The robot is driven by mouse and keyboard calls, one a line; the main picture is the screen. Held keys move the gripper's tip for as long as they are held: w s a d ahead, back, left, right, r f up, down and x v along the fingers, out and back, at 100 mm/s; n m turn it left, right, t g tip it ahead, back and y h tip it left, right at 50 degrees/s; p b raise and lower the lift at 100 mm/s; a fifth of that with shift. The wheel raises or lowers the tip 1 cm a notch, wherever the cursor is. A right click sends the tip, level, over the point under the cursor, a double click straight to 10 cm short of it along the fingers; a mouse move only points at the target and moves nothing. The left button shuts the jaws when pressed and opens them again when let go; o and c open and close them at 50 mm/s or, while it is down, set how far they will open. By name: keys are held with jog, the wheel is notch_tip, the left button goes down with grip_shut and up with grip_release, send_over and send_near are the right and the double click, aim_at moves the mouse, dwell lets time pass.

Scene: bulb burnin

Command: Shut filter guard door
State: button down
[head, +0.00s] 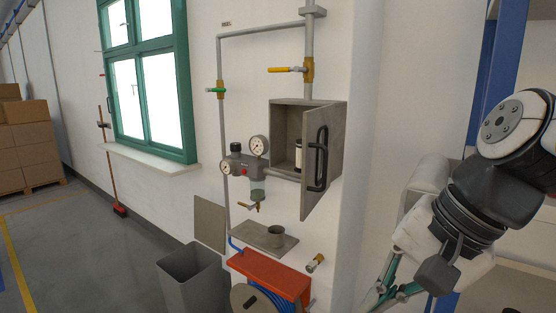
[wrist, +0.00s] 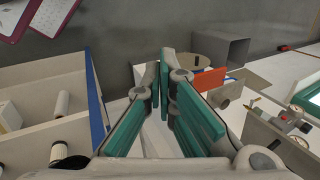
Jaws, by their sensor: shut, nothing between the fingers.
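The filter guard door (head: 314,180) is the grey panel at the right edge of a grey wall box (head: 283,120). It stands open, swung out from the wall, with a black bar handle (head: 321,158) on its outer face. A white cylinder with a dark end (head: 299,155) shows inside the box, partly hidden by the door. In the wrist view the door panel (wrist: 266,138) appears at the right. My gripper (wrist: 168,92) has teal fingers that are shut and empty. In the head view it is low at the right, cut by the frame, apart from the door.
Two gauges (head: 259,147) and pipework stand left of the box. A small shelf with a cup (head: 276,233), a red hose reel cover (head: 270,272) and a grey bin (head: 189,280) are below. In the wrist view, shelving with white cylinders (wrist: 62,103) stands at the left.

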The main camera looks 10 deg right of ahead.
jog(key=w+d+r+m+t+y+p, duration=0.25)
jog(key=w+d+r+m, duration=0.25)
jog(key=r+m, duration=0.3)
jog(key=w+d+r+m+t+y+p, duration=0.25)
jog(key=w+d+r+m, duration=0.3)
jog(key=m, duration=0.45)
jog(key=a+r+x, duration=0.1)
jog(key=r+x, duration=0.1)
jog(key=x, duration=1)
jog(key=shift+w+a+p, duration=0.2)
jog(key=shift+w+p, duration=0.1)
jog(key=shift+w, duration=0.25)
jog(key=shift+f, duration=0.1)
jog(key=shift+a, duration=0.1)
